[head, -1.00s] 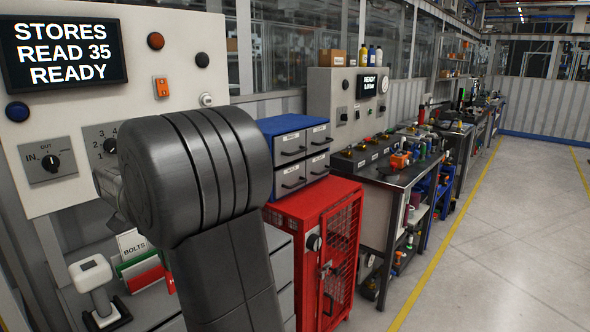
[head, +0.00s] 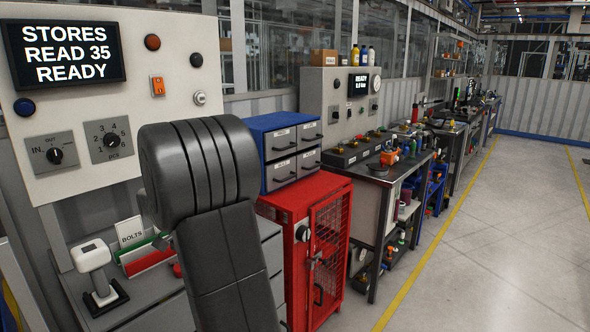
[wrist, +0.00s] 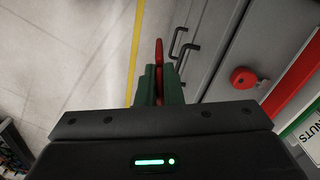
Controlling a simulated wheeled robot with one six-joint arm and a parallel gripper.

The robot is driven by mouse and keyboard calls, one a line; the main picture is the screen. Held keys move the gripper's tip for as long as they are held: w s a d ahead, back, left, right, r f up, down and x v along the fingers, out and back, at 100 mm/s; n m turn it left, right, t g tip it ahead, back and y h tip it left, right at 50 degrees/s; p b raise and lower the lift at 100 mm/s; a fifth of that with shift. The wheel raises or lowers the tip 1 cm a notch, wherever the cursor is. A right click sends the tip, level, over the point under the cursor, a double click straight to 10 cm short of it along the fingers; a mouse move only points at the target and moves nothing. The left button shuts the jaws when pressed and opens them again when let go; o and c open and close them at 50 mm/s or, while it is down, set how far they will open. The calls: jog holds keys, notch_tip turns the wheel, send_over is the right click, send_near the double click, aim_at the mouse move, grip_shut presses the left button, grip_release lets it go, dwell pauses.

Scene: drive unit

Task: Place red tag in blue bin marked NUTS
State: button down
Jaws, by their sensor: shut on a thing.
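My gripper (wrist: 158,88) shows in the wrist view with its green fingers shut on a thin red thing, seen edge-on, which looks like the red tag (wrist: 159,52). The tag sticks out beyond the fingertips, above the floor beside a grey drawer front. A white label reading NUTS (wrist: 318,136) is at the right edge, cut off by the frame, next to a green edge. No blue bin is plain to see there.
A round red piece (wrist: 243,77) sits on the grey surface right of my gripper, near a red bin wall (wrist: 292,72). A white scanner-like device (head: 96,270) stands left of the bins. A red cabinet (head: 305,245) with blue-cased drawers (head: 285,150) stands right of my arm.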

jog(key=w+d+f+n, duration=0.2)
jog(key=d+f, duration=0.9)
jog(key=f, duration=0.1)
jog(key=w+d+f+n, duration=0.2)
jog(key=d+f, duration=1)
jog(key=shift+w+d+n, duration=0.2)
jog(key=shift+d+n, duration=0.1)
